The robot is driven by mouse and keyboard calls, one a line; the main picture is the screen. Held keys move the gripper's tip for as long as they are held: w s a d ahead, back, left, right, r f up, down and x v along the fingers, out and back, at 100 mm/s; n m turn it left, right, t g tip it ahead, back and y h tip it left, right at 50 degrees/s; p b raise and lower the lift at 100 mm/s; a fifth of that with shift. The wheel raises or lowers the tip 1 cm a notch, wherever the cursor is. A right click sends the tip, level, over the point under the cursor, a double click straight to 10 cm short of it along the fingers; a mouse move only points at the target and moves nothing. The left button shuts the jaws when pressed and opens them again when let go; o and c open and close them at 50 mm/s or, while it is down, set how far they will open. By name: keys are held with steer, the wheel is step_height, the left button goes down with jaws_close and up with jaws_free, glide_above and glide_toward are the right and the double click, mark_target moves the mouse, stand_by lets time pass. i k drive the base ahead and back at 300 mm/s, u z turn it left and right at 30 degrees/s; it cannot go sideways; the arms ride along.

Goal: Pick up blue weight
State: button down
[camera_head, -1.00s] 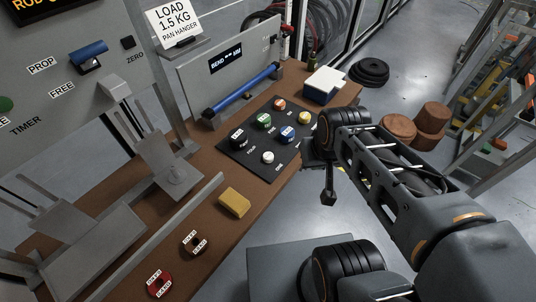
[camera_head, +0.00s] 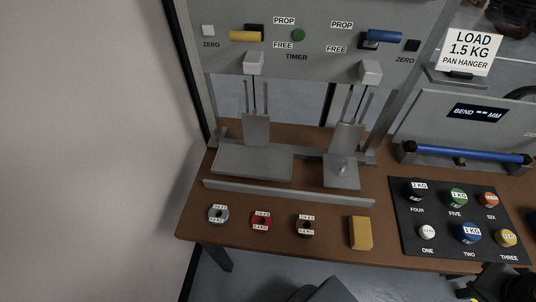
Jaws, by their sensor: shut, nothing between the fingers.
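The blue weight (camera_head: 467,233), a round disc labelled 1 KG, sits on the black mat (camera_head: 422,246) in its lower row, above the word TWO. The white weight (camera_head: 427,232) is to its left and the yellow weight (camera_head: 506,238) to its right. The dark end of my arm with my gripper (camera_head: 485,286) shows at the bottom right, below the mat's front edge and apart from the blue weight. It is shut and holds nothing that I can see. The frame's bottom edge cuts it off, and its fingertips are not clear.
Black, green and orange weights stand in the mat's back row. A yellow block (camera_head: 360,233) and grey, red and dark ring weights lie along the bench (camera_head: 330,252). The bend tester (camera_head: 465,155) stands behind the mat. A wall closes off the left.

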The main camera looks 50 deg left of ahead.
mark_target(467, 233)
steer(key=z, duration=1)
steer(key=i, duration=0.5)
steer(key=u, duration=0.95)
